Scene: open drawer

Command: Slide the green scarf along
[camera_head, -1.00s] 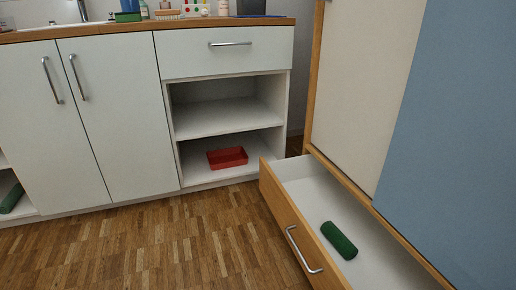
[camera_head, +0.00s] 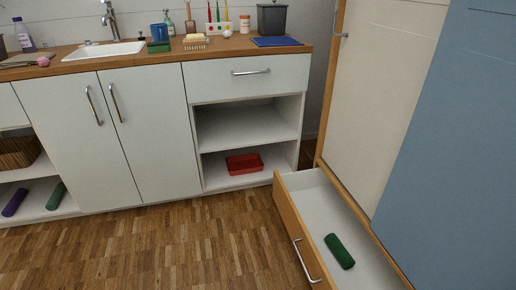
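A rolled dark green cloth (camera_head: 339,251), which looks like the green scarf, lies in the open drawer (camera_head: 309,185) at the lower right, near the drawer's front panel. The drawer is white inside, with a wooden front and a metal handle (camera_head: 306,261). Another green roll (camera_head: 56,196) lies on the low shelf at the far left, beside a purple roll (camera_head: 14,202). I cannot tell which green roll is the task's scarf. Neither of my grippers is in view.
A red tray (camera_head: 244,164) sits on the bottom shelf of the white cabinet. The counter holds a sink (camera_head: 118,50), a dark bin (camera_head: 271,18) and a blue cloth (camera_head: 276,42). A sliding blue panel (camera_head: 447,150) stands above the drawer. The wooden floor (camera_head: 150,250) is clear.

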